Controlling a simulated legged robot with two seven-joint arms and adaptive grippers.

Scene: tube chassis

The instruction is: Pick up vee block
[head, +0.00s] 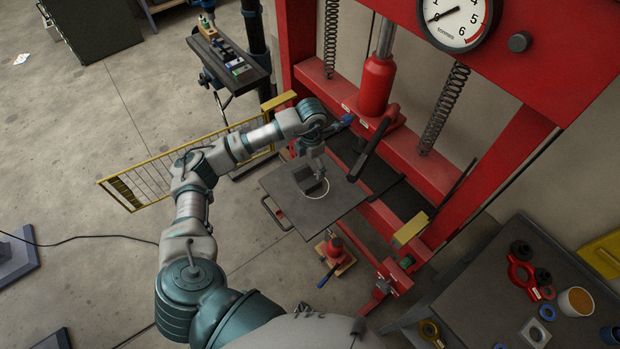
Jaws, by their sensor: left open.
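A small dark grey block, which looks like the vee block (307,182), sits on the grey plate (302,211) in front of the red press. A pale ring shows on the plate around or beside it. My left arm reaches over from the left and bends down there. My left gripper (318,172) is open, pointing down just above or at the block. The gripper and wrist cover part of the block, and I cannot tell whether the fingers touch it. My right gripper is not in view.
The red press frame (440,165) with springs, a gauge and a dark lever stands behind and right of the plate. A yellow mesh guard (145,182) is at left. A small red jack (335,250) stands below the plate. A cluttered bench (480,305) is lower right.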

